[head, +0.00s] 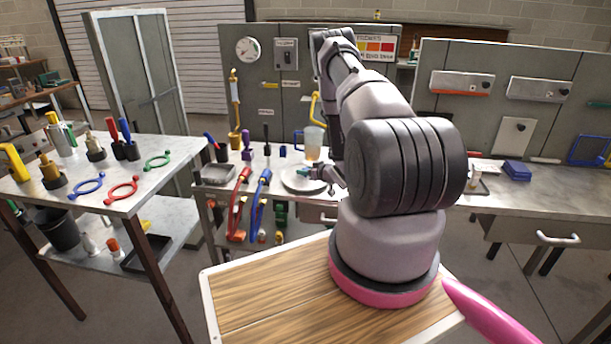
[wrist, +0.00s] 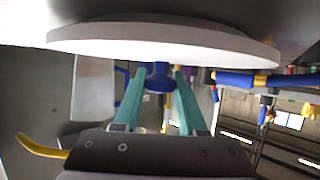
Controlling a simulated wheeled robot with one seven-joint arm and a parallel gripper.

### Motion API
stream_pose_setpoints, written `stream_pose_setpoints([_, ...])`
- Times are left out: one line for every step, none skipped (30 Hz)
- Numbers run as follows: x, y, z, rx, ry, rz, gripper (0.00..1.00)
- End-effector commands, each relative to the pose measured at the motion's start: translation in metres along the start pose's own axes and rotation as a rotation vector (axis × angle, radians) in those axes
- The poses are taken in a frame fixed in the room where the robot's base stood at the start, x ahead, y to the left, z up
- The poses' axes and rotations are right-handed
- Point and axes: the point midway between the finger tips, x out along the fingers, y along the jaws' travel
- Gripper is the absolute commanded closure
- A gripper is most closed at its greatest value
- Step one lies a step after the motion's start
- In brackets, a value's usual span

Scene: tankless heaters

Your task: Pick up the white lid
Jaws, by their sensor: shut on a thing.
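The white lid (head: 296,184) is a flat round disc at the front of the middle bench in the head view. It also fills the top of the wrist view (wrist: 160,38), with a dark blue knob (wrist: 158,76) at its middle. My gripper (wrist: 158,82) has its two teal fingers on either side of this knob, shut on it. In the head view my gripper (head: 314,174) is small and partly hidden by my arm, at the lid's right side. I cannot tell whether the lid touches the bench.
A grey tray (head: 217,174) is left of the lid, and a clear jug (head: 313,143) stands behind it. Red (head: 240,190) and blue (head: 262,190) hoses hang over the bench front. A left table (head: 140,188) holds rings and tools. A blue box (head: 517,171) sits right.

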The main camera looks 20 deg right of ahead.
Motion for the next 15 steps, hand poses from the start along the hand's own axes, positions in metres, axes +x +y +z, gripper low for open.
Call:
stream_pose_setpoints([-0.001, 0.001, -0.003, 0.000, 0.002, 0.001, 1.00])
stream_pose_setpoints([-0.002, 0.001, -0.005, -0.001, 0.002, 0.001, 1.00])
stream_pose_setpoints([-0.003, 0.001, -0.009, -0.001, 0.003, 0.001, 1.00])
stream_pose_setpoints([-0.004, 0.001, -0.012, -0.001, 0.003, 0.002, 1.00])
stream_pose_setpoints([-0.005, 0.001, -0.015, 0.000, 0.002, 0.002, 1.00])
stream_pose_setpoints([-0.008, 0.001, -0.021, 0.000, 0.003, 0.002, 1.00])
stream_pose_setpoints([-0.010, 0.001, -0.026, 0.000, 0.004, 0.002, 1.00])
stream_pose_setpoints([-0.012, 0.001, -0.032, 0.000, 0.005, 0.001, 1.00])
stream_pose_setpoints([-0.015, 0.001, -0.040, 0.000, 0.004, 0.001, 1.00])
stream_pose_setpoints([-0.018, 0.001, -0.045, 0.000, 0.004, 0.002, 1.00])
stream_pose_setpoints([-0.020, 0.001, -0.051, -0.001, 0.005, 0.002, 1.00])
stream_pose_setpoints([-0.024, 0.001, -0.059, -0.001, 0.004, 0.002, 1.00])
stream_pose_setpoints([-0.026, 0.001, -0.064, -0.001, 0.004, 0.002, 1.00])
stream_pose_setpoints([-0.028, 0.001, -0.069, -0.001, 0.003, 0.002, 1.00])
stream_pose_setpoints([-0.030, 0.001, -0.074, -0.001, 0.003, 0.001, 1.00])
